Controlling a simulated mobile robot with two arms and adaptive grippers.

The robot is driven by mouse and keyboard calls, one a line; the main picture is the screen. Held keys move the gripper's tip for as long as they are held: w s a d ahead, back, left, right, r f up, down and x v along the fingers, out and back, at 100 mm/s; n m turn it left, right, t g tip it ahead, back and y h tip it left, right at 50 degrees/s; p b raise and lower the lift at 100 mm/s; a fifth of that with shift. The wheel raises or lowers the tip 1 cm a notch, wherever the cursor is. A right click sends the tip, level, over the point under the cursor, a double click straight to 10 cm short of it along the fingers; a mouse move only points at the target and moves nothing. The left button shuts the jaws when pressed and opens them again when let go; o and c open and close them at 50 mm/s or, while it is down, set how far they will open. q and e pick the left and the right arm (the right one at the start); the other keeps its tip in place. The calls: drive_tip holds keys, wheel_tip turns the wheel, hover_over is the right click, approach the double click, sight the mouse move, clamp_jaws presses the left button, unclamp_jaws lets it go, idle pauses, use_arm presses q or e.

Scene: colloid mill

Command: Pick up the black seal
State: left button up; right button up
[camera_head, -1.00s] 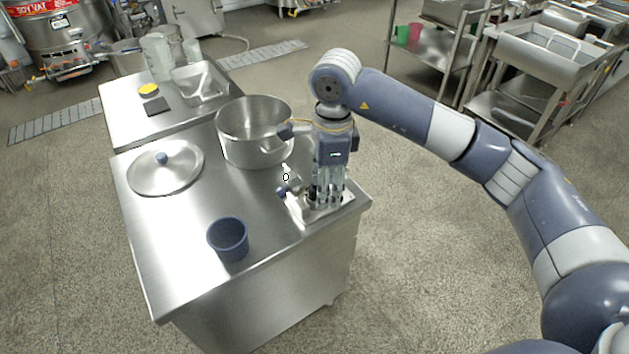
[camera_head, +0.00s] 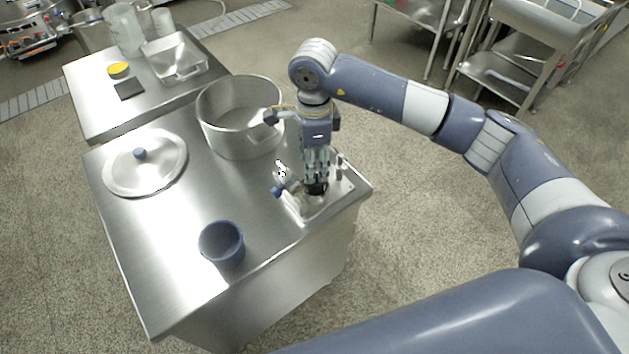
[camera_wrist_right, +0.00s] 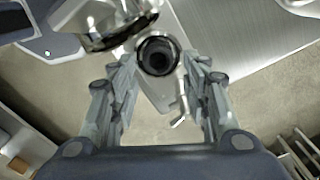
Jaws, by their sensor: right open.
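The black seal (camera_wrist_right: 156,56) looks like a dark ring inside a round metal opening in the right wrist view, just ahead of my fingertips. In the head view a black part (camera_head: 316,188) shows right under the fingers, on the metal machine at the table's right corner. My right gripper (camera_head: 316,178) points straight down over it. I cannot tell whether the tips touch anything. My left gripper is out of view.
A large steel pot (camera_head: 238,125) stands just left of my right gripper. A lid (camera_head: 145,163) with a blue knob and a blue cup (camera_head: 222,245) are on the same steel table (camera_head: 165,215). A metal valve with a blue knob (camera_head: 277,192) sits close to the fingers.

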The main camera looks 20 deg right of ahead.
wheel_tip(320, 180, down, 4)
drive_tip(key=shift+s+f+p, duration=0.15)
drive_tip(key=shift+f+p, duration=0.1)
drive_tip(key=shift+p, duration=0.3)
drive_tip(key=shift+f, duration=0.25)
drive_tip(key=c, duration=0.7)
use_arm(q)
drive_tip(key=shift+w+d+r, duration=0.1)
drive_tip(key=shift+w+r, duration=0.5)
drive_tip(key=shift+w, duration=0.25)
use_arm(e)
drive_tip(key=shift+o, duration=0.2)
drive_tip(key=shift+r, duration=0.1)
